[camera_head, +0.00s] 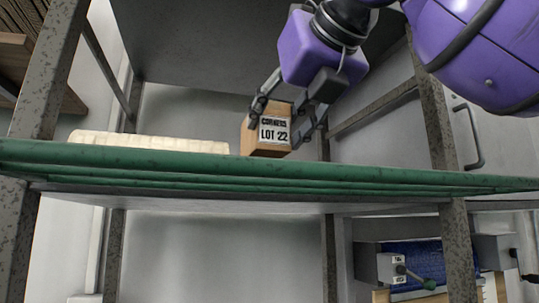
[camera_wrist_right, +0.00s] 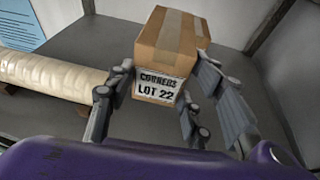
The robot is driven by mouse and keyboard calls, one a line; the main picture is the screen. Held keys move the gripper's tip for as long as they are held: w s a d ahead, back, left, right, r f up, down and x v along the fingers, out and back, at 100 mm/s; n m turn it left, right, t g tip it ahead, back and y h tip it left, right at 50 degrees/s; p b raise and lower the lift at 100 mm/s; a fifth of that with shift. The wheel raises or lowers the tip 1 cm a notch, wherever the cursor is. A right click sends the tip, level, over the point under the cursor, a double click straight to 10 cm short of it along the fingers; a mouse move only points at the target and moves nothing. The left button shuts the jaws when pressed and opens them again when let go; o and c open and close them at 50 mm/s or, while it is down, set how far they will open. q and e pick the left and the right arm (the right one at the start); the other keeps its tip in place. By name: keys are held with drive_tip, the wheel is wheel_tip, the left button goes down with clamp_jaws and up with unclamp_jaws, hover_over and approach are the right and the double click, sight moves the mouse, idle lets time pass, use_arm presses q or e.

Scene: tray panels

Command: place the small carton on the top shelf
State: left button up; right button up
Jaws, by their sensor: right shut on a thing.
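The small carton (camera_head: 270,132) is a brown box with a white label reading LOT 22. My right gripper (camera_head: 280,120) is shut on it, with fingers on both sides. In the head view the carton shows behind and just above the green front edge of the shelf (camera_head: 400,174); that edge reaches its lower side, so I cannot tell whether it touches the shelf surface. In the right wrist view the carton (camera_wrist_right: 166,62) sits upright between the fingers (camera_wrist_right: 165,84), over the grey shelf surface. My left gripper is not in view.
A cream ribbed roll (camera_head: 150,142) lies on the same shelf, left of the carton and apart from it; it also shows in the right wrist view (camera_wrist_right: 50,82). Speckled metal posts (camera_head: 430,110) frame the shelf. A blue device (camera_head: 415,265) stands below right.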

sight(273, 150)
drive_tip(key=shift+w+a+f, duration=0.2)
drive_tip(key=shift+w+f, duration=0.05)
drive_tip(key=shift+f, duration=0.2)
drive_tip(key=shift+w+a+f, duration=0.2)
drive_tip(key=shift+w+f, duration=0.05)
drive_tip(key=shift+f, duration=0.2)
drive_tip(key=shift+w+a+f, duration=0.1)
drive_tip(key=shift+w+f, duration=0.1)
drive_tip(key=shift+f, duration=1.5)
drive_tip(key=shift+a+f, duration=0.1)
drive_tip(key=shift+f, duration=0.1)
drive_tip(key=o, duration=1.5)
drive_tip(key=shift+s+r, duration=0.15)
drive_tip(key=shift+r, duration=0.1)
drive_tip(key=v, duration=1.1)
drive_tip(key=shift+s+d, duration=0.2)
drive_tip(key=shift+s, duration=0.1)
